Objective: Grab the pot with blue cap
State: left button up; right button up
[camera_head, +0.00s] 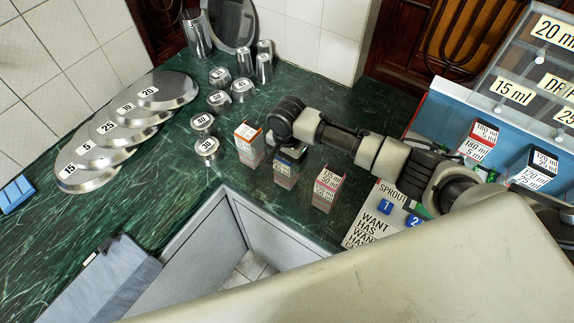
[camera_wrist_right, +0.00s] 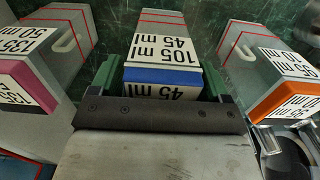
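The pot with the blue cap (camera_head: 285,172) stands upright on the green counter, between the orange-capped pot (camera_head: 248,146) and the pink-red-capped pot (camera_head: 327,190). My right gripper (camera_head: 290,153) is at its top and hides part of the cap in the head view. In the right wrist view the blue-capped pot (camera_wrist_right: 163,75), labelled 105 ml and 45 ml, lies between the two green fingers, one on each side. The fingers look spread, close to the pot's sides; contact is not clear. My left gripper is not in view.
Neighbouring pots stand close on both sides: the pink-capped pot (camera_wrist_right: 30,75) and the orange-capped pot (camera_wrist_right: 280,90). Numbered metal lids (camera_head: 165,90) and small cups lie farther left. A sign board (camera_head: 375,217) and a blue cabinet (camera_head: 440,115) are right. The counter has an open corner in front.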

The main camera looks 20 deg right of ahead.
jog(key=c, duration=0.8)
jog(key=shift+o, duration=0.2)
jog(key=shift+r, duration=0.1)
